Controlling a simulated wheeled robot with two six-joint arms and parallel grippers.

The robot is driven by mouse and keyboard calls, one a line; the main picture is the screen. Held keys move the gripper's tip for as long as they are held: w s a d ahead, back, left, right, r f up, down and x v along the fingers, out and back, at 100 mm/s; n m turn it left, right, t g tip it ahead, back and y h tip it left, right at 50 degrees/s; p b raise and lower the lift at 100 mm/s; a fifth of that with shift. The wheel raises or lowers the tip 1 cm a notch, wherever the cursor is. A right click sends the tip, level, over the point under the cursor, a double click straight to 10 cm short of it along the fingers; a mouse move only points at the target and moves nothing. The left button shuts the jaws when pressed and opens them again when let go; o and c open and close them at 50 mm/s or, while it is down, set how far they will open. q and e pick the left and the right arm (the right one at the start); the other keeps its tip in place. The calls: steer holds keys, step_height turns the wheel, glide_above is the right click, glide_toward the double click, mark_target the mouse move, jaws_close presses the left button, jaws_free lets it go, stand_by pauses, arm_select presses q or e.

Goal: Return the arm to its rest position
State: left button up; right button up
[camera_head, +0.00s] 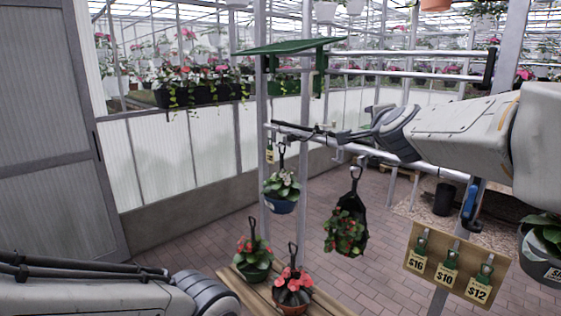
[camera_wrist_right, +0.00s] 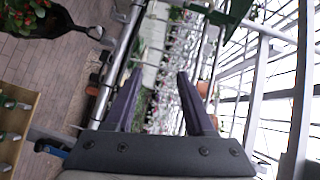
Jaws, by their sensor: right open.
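My right arm comes in from the right at mid height in the head view. Its gripper (camera_head: 298,131) reaches left, level with the rack's front rail and above the hanging baskets. In the right wrist view the two dark fingers (camera_wrist_right: 160,76) stand apart with no object between them. My left arm lies low at the left of the head view; I cannot make out its gripper.
Potted flowers (camera_head: 293,291) stand on a wooden bench. A price board (camera_head: 457,262) is at the right. Open brick floor lies between.

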steer(key=s+a+f+n+g+y+b, duration=0.1)
steer(key=s+a+f+n+g+y, duration=0.3)
steer(key=s+a+f+n, duration=0.45)
steer(key=s+a+f+n+g+y+b, duration=0.1)
steer(key=s+a+f+n+g+y, duration=0.35)
steer(key=a+f, duration=0.75)
steer(key=s+f+n+g+h, duration=0.1)
steer(key=s+f+n, duration=0.3)
steer(key=s, duration=0.4)
steer(key=s+d+f+n+g+h+b, duration=0.1)
steer(key=s+f+n+g, duration=0.3)
steer(key=s, duration=0.5)
steer(key=s+d+f+n+g+h+b, duration=0.1)
steer(key=s+f+n+g+h, duration=0.1)
steer(key=s+f, duration=0.6)
steer(key=shift+s+d+n+g+h, duration=0.15)
steer(key=shift+s+n+g+h, duration=0.2)
steer(key=shift+n+h, duration=0.6)
steer(key=shift+f+y, duration=0.1)
steer(key=shift+y, duration=0.2)
